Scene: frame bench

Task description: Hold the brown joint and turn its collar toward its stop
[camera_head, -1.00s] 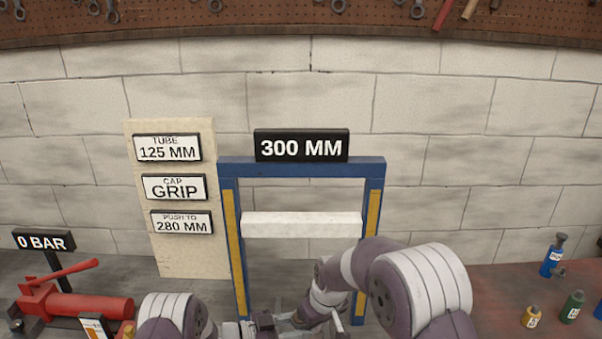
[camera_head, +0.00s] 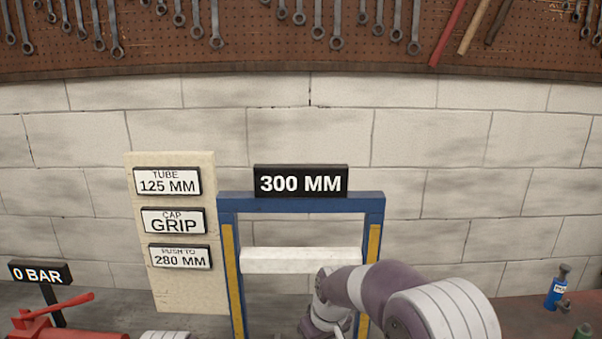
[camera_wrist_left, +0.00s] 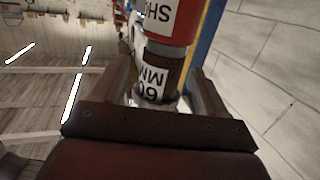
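In the left wrist view a brown joint (camera_wrist_left: 165,68) with a white label reading 60 MM upside down lies between the fingers of my left gripper (camera_wrist_left: 163,75). Above it in the picture is a red cylinder (camera_wrist_left: 172,20) with a white label starting SH. The fingers stand close on both sides of the joint; I cannot tell whether they press on it. I cannot make out the collar or its stop clearly. In the head view neither gripper shows; a purple and white arm of mine reaches in at the lower right.
A blue frame (camera_head: 300,202) with a white crossbar (camera_head: 302,260) carries a 300 MM sign (camera_head: 300,181). A board (camera_head: 190,295) with labels stands to its left. A red pump (camera_head: 60,330) with a 0 BAR sign (camera_head: 41,273) is at lower left; a blue bottle (camera_head: 556,290) is at right.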

